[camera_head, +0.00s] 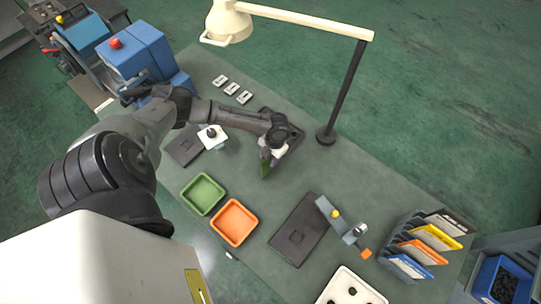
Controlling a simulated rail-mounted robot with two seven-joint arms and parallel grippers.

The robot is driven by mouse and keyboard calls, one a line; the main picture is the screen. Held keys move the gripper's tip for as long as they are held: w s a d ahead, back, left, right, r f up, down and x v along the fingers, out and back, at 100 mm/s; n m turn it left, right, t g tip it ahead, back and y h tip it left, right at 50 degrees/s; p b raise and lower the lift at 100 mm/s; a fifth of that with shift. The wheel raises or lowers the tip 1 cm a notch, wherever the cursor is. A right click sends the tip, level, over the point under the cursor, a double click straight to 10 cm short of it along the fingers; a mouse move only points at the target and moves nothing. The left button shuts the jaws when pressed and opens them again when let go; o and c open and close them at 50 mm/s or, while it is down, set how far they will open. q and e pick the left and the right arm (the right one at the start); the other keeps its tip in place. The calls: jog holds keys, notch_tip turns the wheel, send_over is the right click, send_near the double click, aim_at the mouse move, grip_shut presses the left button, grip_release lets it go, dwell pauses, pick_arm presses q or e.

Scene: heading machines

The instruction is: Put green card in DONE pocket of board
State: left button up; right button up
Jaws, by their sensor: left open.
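I cannot tell whether the card touches the fingers. The likely board is a grey rack (400,232) at the right end of the table, holding a black, a yellow, an orange and a blue-edged white panel. Its pocket labels are too small to read. My right gripper is not in view.
A green tray (203,194) and an orange tray (233,222) sit front left of the rack. A dark plate (299,229) and a small fixture (340,219) lie between. A lamp post (345,95) rises behind my gripper. Bare table lies right of it.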

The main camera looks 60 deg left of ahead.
pick_arm(q)
jog(key=shift+f, duration=0.1)
dwell(0.3)
grip_shut()
dwell(0.4)
